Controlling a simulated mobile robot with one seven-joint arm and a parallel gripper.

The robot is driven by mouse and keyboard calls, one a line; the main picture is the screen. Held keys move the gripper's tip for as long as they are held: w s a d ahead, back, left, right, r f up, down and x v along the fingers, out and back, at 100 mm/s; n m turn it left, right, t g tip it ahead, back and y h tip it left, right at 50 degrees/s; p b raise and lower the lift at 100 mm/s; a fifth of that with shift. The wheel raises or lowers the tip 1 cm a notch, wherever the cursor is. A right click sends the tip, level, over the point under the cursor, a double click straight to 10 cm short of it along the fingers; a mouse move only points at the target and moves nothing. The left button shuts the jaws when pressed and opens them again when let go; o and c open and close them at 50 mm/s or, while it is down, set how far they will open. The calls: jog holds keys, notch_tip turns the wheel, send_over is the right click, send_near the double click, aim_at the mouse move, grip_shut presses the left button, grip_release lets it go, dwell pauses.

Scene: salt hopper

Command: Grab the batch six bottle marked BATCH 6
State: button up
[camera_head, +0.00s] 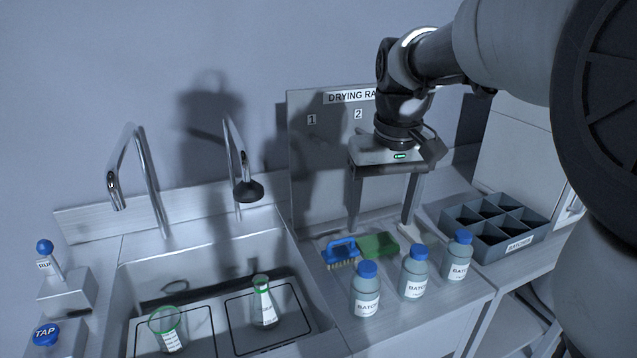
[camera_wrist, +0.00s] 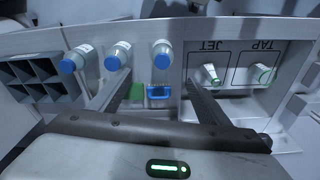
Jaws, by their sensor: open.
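Three grey-green bottles with blue caps and white BATCH labels stand upright in a row on the counter right of the sink. They are the left bottle (camera_head: 366,303), the middle bottle (camera_head: 413,285) and the right bottle (camera_head: 457,268). I cannot read their numbers, so I cannot tell which is BATCH 6. In the wrist view the row shows reversed: right bottle (camera_wrist: 83,53), middle bottle (camera_wrist: 122,49), left bottle (camera_wrist: 161,48). My gripper (camera_head: 381,228) is open and empty above the counter, behind the bottles and apart from them. Its fingers also show in the wrist view (camera_wrist: 147,90).
A blue brush (camera_head: 342,251) and green sponge (camera_head: 379,245) lie behind the bottles. The sink (camera_head: 225,345) at left holds two green-rimmed glass vessels. Taps and a drying rack panel (camera_head: 330,170) stand behind.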

aim_at(368, 267)
jog(key=f, duration=0.3)
jog(key=f+b, duration=0.1)
jog(key=f, duration=0.3)
jog(key=w+f, duration=0.1)
jog(key=f, duration=0.2)
jog(key=shift+w+a+f, duration=0.1)
jog(key=shift+f, duration=0.3)
jog(key=shift+w+a+f+b, duration=0.1)
jog(key=shift+f+b, duration=0.1)
jog(key=shift+f, duration=0.7)
jog(key=shift+w+a+f+b, duration=0.15)
jog(key=shift+f+b, duration=0.05)
jog(key=shift+f, duration=0.65)
jog(key=shift+w+a+f+b, duration=0.1)
jog(key=shift+f+b, duration=0.1)
jog(key=shift+f, duration=0.7)
jog(key=shift+c, duration=0.3)
jog(key=shift+r, duration=0.1)
jog(key=c, duration=1.7)
